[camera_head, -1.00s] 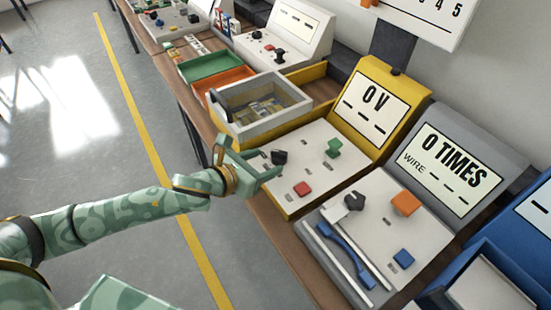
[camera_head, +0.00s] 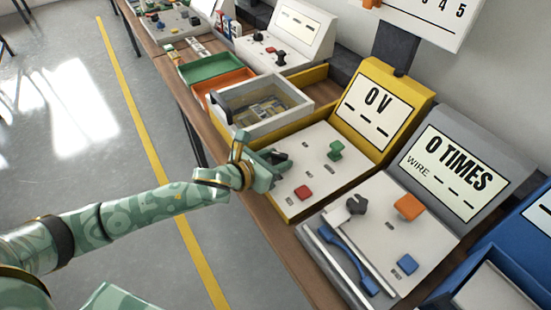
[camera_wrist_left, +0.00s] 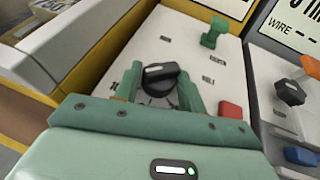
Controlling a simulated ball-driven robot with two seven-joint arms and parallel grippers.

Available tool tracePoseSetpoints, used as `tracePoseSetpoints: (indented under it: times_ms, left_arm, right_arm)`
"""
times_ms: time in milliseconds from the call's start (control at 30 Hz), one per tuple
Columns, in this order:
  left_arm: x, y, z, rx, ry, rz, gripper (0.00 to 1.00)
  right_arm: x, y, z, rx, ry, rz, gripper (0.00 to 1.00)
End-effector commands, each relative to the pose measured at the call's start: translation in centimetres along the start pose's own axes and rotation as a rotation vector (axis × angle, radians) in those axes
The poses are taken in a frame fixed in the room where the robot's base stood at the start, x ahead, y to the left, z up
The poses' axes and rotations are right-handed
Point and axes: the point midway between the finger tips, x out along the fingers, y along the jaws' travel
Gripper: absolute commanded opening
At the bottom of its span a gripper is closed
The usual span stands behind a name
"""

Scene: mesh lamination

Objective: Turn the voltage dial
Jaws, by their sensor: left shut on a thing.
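The voltage dial is a black knob (camera_wrist_left: 160,80) with a white mark, on the white panel (camera_wrist_left: 196,48) of the yellow station. My left gripper (camera_wrist_left: 160,92) has its two green fingers on either side of the dial, shut on it. In the head view my left gripper (camera_head: 277,167) reaches over the panel's left edge and mostly covers the dial. The display (camera_head: 378,104) of this station reads 0 V. My right gripper is not in view.
A green knob (camera_head: 336,150) and a red button (camera_head: 304,193) sit on the same panel. A grey bin (camera_head: 225,112) stands just behind it. The grey wire station (camera_head: 465,140) reads 0 TIMES and stands to the right, with a blue-handled tool (camera_head: 345,252).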

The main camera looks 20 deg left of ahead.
Motion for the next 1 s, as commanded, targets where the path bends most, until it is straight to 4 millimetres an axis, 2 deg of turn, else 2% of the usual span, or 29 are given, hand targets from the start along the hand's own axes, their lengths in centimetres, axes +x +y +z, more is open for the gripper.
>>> tracePoseSetpoints:
  times_ms: [167, 367, 700, 1000]
  left_arm:
    - [-0.1, -0.2, 0.2, -0.017, 0.0, 0.035, 0.18]
    - [-0.2, -0.4, 0.5, -0.061, 0.0, 0.139, 0.18]
    - [-0.1, -0.8, 0.6, -0.176, 0.0, 0.415, 0.18]
    - [0.3, -1.1, 0.4, -0.265, 0.001, 0.634, 0.18]
  right_arm:
    - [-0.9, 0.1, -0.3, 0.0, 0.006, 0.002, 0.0]
    - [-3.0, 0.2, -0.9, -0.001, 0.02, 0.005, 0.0]
    - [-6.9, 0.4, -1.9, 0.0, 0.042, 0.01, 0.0]
    - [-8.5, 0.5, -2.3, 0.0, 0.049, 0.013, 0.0]
